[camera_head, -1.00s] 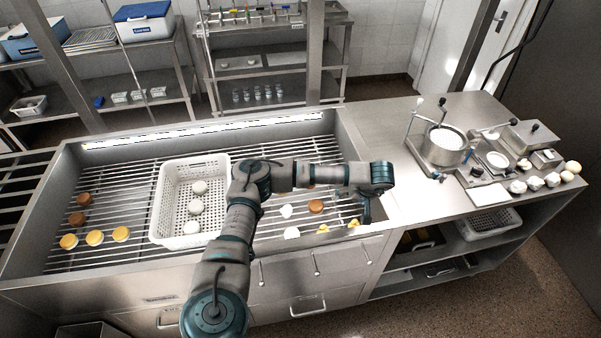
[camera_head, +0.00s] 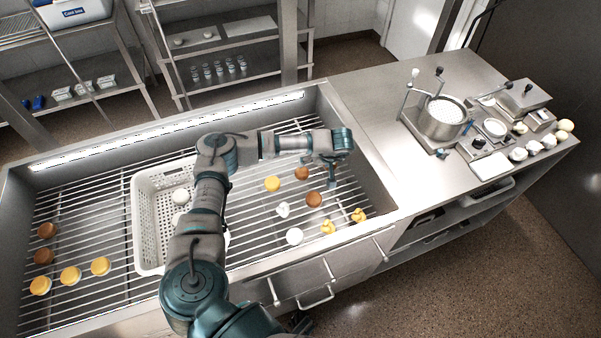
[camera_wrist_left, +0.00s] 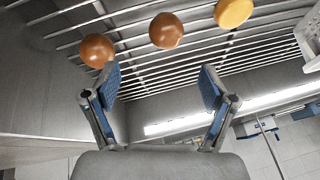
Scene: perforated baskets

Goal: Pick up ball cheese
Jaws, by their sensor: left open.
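Two brown balls (camera_head: 302,173) (camera_head: 314,199) lie on the slatted rack in the right half of the basin. Two brown balls also show at the top of the left wrist view (camera_wrist_left: 166,30) (camera_wrist_left: 97,50). White pieces (camera_head: 294,236) (camera_head: 283,209) lie nearer the front; I cannot tell which piece is the ball cheese. My left gripper (camera_head: 331,176) is over the rack, just right of the brown balls. In the left wrist view its fingers (camera_wrist_left: 159,80) are apart with nothing between them. My right gripper is not in view.
A yellow round cheese (camera_head: 272,184) and yellow knotted pieces (camera_head: 327,227) (camera_head: 358,215) lie nearby. A white perforated basket (camera_head: 143,225) with white pieces stands left, partly hidden by my arm. The basin's right wall is close to the gripper. A pot (camera_head: 443,118) stands on the counter.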

